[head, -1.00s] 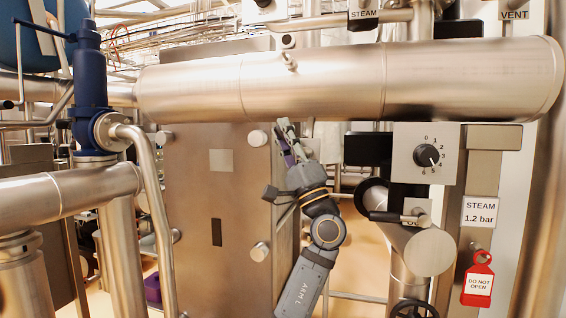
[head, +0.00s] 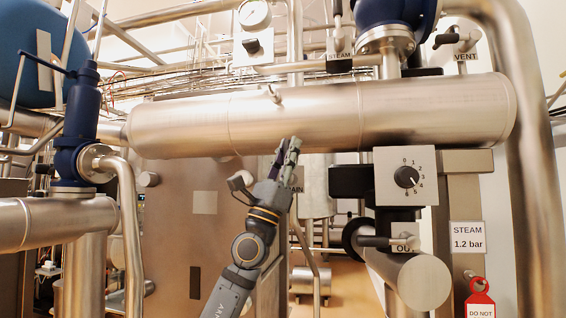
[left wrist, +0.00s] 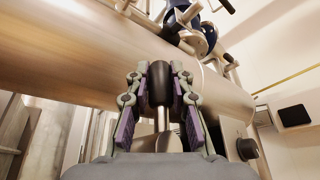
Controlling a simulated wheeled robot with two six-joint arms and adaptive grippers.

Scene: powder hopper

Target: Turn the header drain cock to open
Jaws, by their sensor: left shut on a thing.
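The steam header (head: 330,118) is a thick steel pipe running across the head view. My left gripper (head: 287,148) is at its lower edge, fingers pointing up. In the left wrist view, the gripper (left wrist: 159,95) is shut around a black handle grip (left wrist: 159,82) on a metal stem, which I take as the drain cock's lever. In the head view the fingers hide the cock, and a label (head: 297,188) behind them shows only "AIN". The header also fills the left wrist view (left wrist: 60,60) behind the handle. My right gripper is not in view.
A dial box (head: 406,176) hangs right of the gripper, above an "OUT" valve lever (head: 380,241). A red "DO NOT" tag (head: 480,300) hangs at lower right. A steel cabinet (head: 205,235) stands behind my left arm. A blue valve (head: 76,130) stands at left.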

